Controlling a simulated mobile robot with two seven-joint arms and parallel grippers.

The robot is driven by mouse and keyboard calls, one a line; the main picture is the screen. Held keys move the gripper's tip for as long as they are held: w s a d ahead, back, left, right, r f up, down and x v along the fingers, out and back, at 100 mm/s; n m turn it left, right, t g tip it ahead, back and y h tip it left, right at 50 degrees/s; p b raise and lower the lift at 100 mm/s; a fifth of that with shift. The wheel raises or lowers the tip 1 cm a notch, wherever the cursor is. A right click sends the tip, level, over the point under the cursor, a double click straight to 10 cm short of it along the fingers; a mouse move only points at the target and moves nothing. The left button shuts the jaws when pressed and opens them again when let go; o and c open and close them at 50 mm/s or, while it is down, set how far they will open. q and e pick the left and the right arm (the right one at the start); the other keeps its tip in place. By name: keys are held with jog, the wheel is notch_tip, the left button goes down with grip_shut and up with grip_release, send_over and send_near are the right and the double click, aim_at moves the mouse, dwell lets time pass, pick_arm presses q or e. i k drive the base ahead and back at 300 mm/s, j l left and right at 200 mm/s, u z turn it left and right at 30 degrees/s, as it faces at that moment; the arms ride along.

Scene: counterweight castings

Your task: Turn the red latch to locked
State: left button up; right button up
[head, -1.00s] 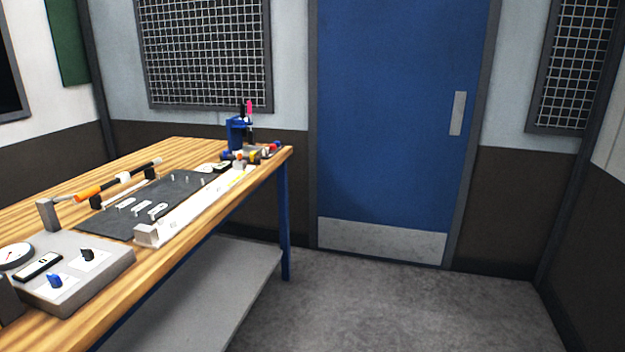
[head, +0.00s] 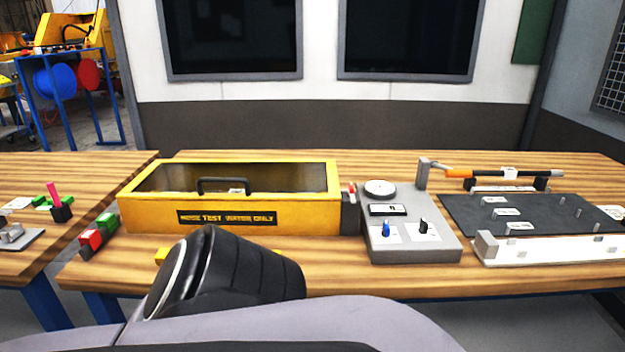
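A small red part (head: 351,187), which looks like the red latch, sits on a dark grey block (head: 350,214) at the right end of a yellow box (head: 300,217). It is too small to tell how it is turned. The yellow box has a clear top, a black handle (head: 223,184) and a black label with yellow lettering. Neither of my grippers is in view. A black and grey part of my own arm covers the bottom middle and hides part of the bench's front edge.
Right of the box stands a grey control unit (head: 440,246) with a dial and blue and black knobs. A dark mat (head: 470,215), a white rail (head: 560,248) and an orange-handled tool (head: 470,173) lie farther right. Red and green blocks (head: 92,240) stand at the left.

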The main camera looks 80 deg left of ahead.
aim_at(350, 194)
jog(key=u, duration=1.3)
